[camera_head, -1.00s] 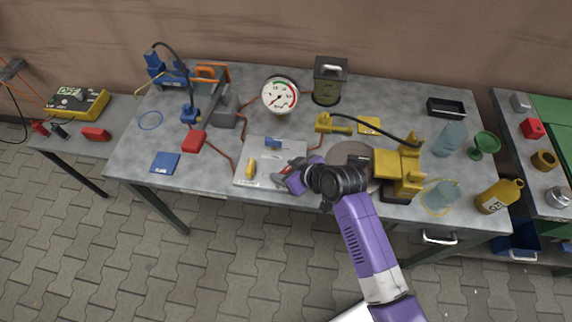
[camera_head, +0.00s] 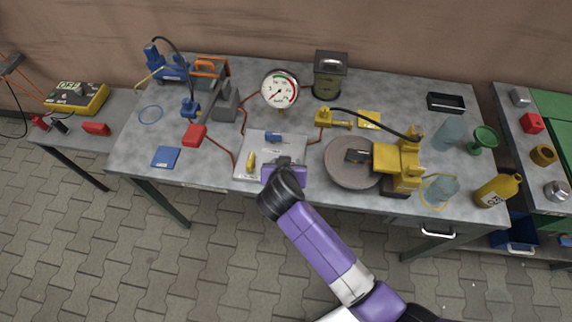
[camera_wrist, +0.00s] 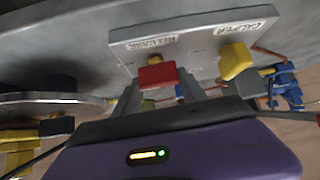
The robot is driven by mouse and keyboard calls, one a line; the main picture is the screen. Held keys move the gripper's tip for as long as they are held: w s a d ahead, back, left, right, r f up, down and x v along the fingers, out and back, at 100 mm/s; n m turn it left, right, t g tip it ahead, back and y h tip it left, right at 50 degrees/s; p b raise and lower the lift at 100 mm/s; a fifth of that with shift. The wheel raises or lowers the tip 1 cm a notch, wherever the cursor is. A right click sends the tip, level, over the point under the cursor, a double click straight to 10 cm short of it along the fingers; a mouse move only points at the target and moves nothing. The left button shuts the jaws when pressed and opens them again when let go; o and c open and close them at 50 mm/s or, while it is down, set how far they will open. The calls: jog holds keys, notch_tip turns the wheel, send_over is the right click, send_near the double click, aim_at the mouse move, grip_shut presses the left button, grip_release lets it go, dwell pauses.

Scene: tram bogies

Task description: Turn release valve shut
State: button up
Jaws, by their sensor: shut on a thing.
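The light grey valve panel (camera_head: 243,172) lies near the table's front edge. In the wrist view the panel (camera_wrist: 198,44) carries the labels RELEASE and CALIPER. The red release valve handle (camera_wrist: 157,76) sits by the RELEASE label, between the jaws of my gripper (camera_wrist: 160,88), which is shut on it. In the head view my purple gripper (camera_head: 284,165) is over the panel's right front part and hides the red handle. The yellow caliper valve handle (camera_head: 251,161) stands to its left; it also shows in the wrist view (camera_wrist: 236,61). A blue handle (camera_head: 273,137) is at the panel's back.
A round gauge (camera_head: 280,90) stands behind the panel. A grey brake disc (camera_head: 345,176) with a yellow caliper (camera_head: 398,160) is close on the right. Brown pipes (camera_head: 221,149) run to the panel. A red block (camera_head: 194,135) and blue booklet (camera_head: 166,157) lie left.

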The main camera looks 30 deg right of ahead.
jog(key=shift+m+g+h+b, duration=0.3)
jog(key=shift+m+h, duration=0.1)
jog(key=shift+m, duration=0.2)
jog(key=o, duration=1.4)
jog(key=shift+c, duration=0.2)
jog(key=v, duration=0.7)
jog(key=shift+s+a+r+b, duration=0.2)
jog(key=shift+r+b, duration=0.1)
jog(key=shift+b, duration=0.05)
